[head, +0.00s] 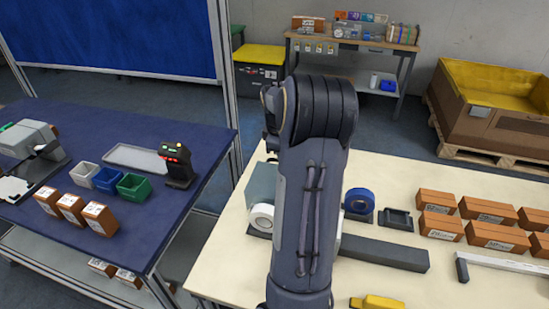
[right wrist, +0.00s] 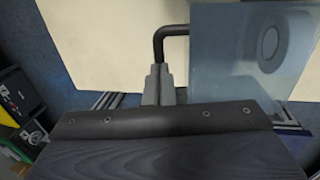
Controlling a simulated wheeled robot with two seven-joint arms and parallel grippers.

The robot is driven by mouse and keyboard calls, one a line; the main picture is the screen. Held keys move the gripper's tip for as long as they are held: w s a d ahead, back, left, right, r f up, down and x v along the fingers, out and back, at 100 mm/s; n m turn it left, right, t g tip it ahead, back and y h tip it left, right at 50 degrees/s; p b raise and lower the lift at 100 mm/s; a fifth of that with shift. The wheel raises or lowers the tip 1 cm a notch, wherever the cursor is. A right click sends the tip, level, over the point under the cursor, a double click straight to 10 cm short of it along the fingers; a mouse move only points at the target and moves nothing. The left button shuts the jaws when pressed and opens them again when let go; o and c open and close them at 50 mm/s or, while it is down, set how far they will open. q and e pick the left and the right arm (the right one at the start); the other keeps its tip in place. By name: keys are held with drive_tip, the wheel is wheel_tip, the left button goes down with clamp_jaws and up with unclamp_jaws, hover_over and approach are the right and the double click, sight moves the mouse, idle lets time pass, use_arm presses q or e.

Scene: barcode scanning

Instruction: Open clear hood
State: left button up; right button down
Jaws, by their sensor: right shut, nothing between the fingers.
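The clear hood (right wrist: 222,60) shows in the right wrist view as a see-through bluish panel at the upper right. A bent black handle (right wrist: 160,38) sticks out from its left side. My right gripper (right wrist: 159,70) is shut, its fingertips at the lower end of the handle as seen from the wrist; I cannot tell whether they touch it. In the head view, part of the hood (head: 262,183) shows as a grey-blue panel left of my right arm, which hides the rest, the handle and the right gripper. My left gripper is not in view.
A white roll (head: 262,217) sits beside the hood on the cream table (head: 225,265). A blue tape roll (head: 359,200), a dark long bar (head: 383,253) and several brown boxes (head: 437,201) lie to the right. The blue table (head: 120,245) at left holds bins and a scanner (head: 179,165).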

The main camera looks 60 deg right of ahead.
drive_tip(key=c, duration=1.5)
unclamp_jaws()
drive_tip(key=shift+r, duration=0.15)
drive_tip(key=r, duration=0.2)
drive_tip(key=a+r, duration=0.1)
drive_tip(key=r, duration=0.4)
drive_tip(key=shift+s+a+r+b, duration=0.2)
drive_tip(key=shift+r+b, duration=0.15)
drive_tip(key=s+a+m+t+y, duration=0.2)
drive_tip(key=a, duration=1.3)
drive_tip(key=s+a+m+t+y, duration=0.1)
drive_tip(key=s+a+t+y, duration=0.15)
drive_tip(key=a, duration=1.25)
drive_tip(key=s+a+f, duration=0.1)
drive_tip(key=a, duration=0.2)
drive_tip(key=s+a+f+m+y, duration=0.1)
drive_tip(key=s+a, duration=0.1)
drive_tip(key=a, duration=0.1)
drive_tip(key=s+a+f+m, duration=0.1)
drive_tip(key=a+f, duration=0.1)
drive_tip(key=a, duration=0.1)
drive_tip(key=shift+s+t+y, duration=0.25)
drive_tip(key=shift+s, duration=0.15)
